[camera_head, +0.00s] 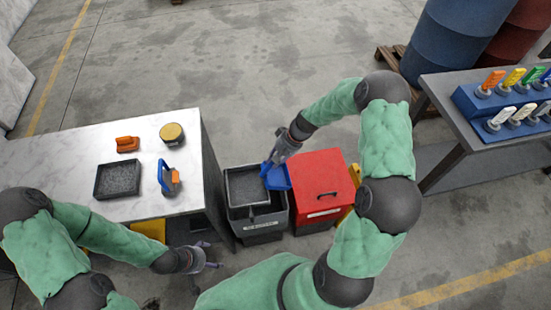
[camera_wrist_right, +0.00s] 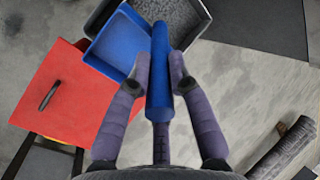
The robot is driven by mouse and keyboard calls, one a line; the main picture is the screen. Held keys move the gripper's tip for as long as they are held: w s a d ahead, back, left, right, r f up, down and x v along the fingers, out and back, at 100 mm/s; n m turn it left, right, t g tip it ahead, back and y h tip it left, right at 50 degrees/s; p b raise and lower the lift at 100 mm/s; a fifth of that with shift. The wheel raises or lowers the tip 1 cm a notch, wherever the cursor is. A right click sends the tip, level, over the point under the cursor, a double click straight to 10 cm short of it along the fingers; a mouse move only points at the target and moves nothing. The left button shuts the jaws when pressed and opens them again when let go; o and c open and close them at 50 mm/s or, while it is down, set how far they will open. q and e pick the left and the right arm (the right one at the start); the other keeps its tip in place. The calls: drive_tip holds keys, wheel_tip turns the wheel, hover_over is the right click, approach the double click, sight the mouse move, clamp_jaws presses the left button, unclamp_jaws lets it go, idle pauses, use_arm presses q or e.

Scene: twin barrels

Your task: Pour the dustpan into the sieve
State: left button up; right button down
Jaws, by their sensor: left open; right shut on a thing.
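The blue dustpan (camera_head: 277,177) is held by my right gripper (camera_head: 280,155) over the right part of the sieve. In the right wrist view my right gripper (camera_wrist_right: 160,75) is shut around the dustpan's handle (camera_wrist_right: 160,85). The pan part (camera_wrist_right: 112,45) looks plain blue inside, with no load visible. The sieve (camera_head: 248,187) is a dark rectangular frame with a grey speckled inside, on top of a dark bin. It shows partly behind the dustpan in the right wrist view (camera_wrist_right: 180,15). My left gripper (camera_head: 207,263) is open and empty, low beside the table.
A red-lidded bin (camera_head: 318,178) stands right of the dark bin (camera_head: 262,226). The white table (camera_head: 70,160) holds a dark tray (camera_head: 99,183) of grey grains, an orange tool (camera_head: 127,144), a yellow-topped round item (camera_head: 171,132) and a blue-and-orange tool (camera_head: 166,178). Barrels stand at upper right.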

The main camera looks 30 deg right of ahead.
drive_tip(key=shift+r+g+h+p, duration=0.3)
drive_tip(key=shift+r+h+p, duration=0.65)
drive_tip(key=shift+p, duration=2.9)
drive_tip(key=shift+h+p, duration=0.5)
drive_tip(key=shift+h, duration=0.15)
drive_tip(key=shift+w+a+f+b, duration=0.1)
drive_tip(key=shift+f+b, duration=0.05)
drive_tip(key=shift+b, duration=0.4)
drive_tip(key=shift+r+g+h+b, duration=0.2)
drive_tip(key=shift+g+h+b, duration=0.2)
drive_tip(key=shift+h+b, duration=0.6)
drive_tip(key=shift+r+b, duration=0.1)
drive_tip(key=shift+b, duration=0.4)
drive_tip(key=shift+r, duration=0.25)
